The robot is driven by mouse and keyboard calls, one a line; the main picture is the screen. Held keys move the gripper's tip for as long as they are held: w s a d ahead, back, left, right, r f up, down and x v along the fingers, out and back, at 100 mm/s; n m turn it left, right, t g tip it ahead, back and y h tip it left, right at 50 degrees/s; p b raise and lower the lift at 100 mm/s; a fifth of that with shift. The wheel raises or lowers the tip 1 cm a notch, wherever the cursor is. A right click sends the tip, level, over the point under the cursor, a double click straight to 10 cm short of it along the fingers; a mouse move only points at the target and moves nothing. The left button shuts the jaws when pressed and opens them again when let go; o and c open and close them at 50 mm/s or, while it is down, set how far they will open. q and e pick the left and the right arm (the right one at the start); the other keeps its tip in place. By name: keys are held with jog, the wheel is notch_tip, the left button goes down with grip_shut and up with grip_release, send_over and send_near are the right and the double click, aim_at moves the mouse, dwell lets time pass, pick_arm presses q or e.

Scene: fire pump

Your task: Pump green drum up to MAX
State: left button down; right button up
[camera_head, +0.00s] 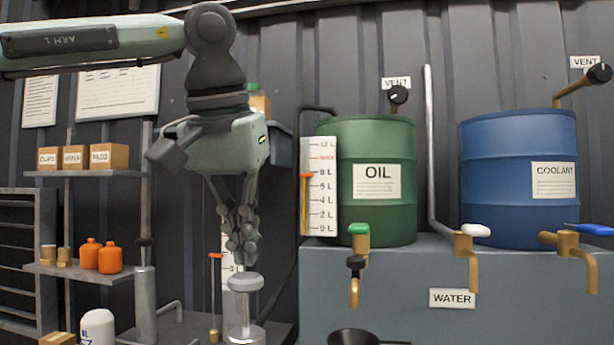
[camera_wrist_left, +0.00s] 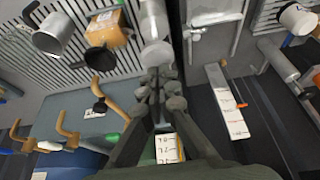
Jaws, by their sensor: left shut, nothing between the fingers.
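The green drum (camera_head: 400,160), labelled OIL, stands on a grey-blue plinth. Its white gauge (camera_head: 322,195) has litre marks, a red mark near the top, and an orange pointer (camera_head: 306,177) at about 8 L, below the red mark. The pump's grey round handle (camera_head: 246,283) sits on a thin upright rod above a pale cylinder (camera_head: 244,335). My left gripper (camera_head: 242,245) points down, shut and empty, just above the handle. In the left wrist view, the handle (camera_wrist_left: 157,53) shows right beyond the fingertips; I cannot tell whether they touch. My right gripper is not in view.
A blue COOLANT drum (camera_head: 500,150) stands at right. Brass taps stick out in front, with green (camera_head: 358,229), white (camera_head: 475,230) and blue (camera_head: 596,229) handles. A second scale (camera_head: 231,270) stands behind the pump. Shelves (camera_head: 80,270) with orange bottles are at left.

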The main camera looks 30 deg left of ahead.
aim_at(241, 279)
pick_arm(q)
jog(key=shift+s+f, duration=0.1)
jog(key=shift+f, duration=3.15)
jog(key=shift+r, duration=3.35)
jog(key=shift+f, duration=0.1)
jog(key=shift+f, duration=3.25)
jog(key=shift+r, duration=0.1)
jog(key=shift+r, duration=3.25)
